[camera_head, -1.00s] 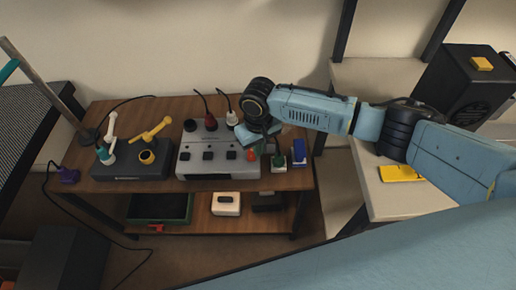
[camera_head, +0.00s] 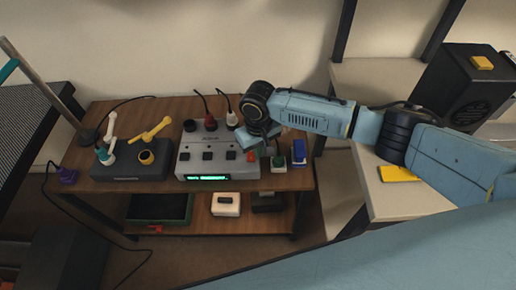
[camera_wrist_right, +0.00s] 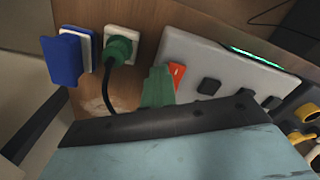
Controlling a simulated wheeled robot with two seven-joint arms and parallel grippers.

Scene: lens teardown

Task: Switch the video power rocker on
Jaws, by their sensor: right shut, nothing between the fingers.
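The grey power box (camera_head: 218,160) stands on the wooden table, with a row of dark rockers and one orange-red rocker (camera_head: 251,156) at its right end. A green display (camera_head: 207,177) on its front edge is lit. My right gripper (camera_head: 263,150) is shut and empty, right beside the orange-red rocker. In the right wrist view the green fingertips (camera_wrist_right: 158,88) sit against or just beside the orange-red rocker (camera_wrist_right: 177,75); I cannot tell if they touch. The lit display (camera_wrist_right: 255,58) shows there too. My left gripper is not in view.
A green plug in a white socket (camera_head: 278,162) and a blue block (camera_head: 299,151) stand right of the box. Red and white plugs with cables rise behind it. A dark box with white and yellow levers (camera_head: 130,172) stands left.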

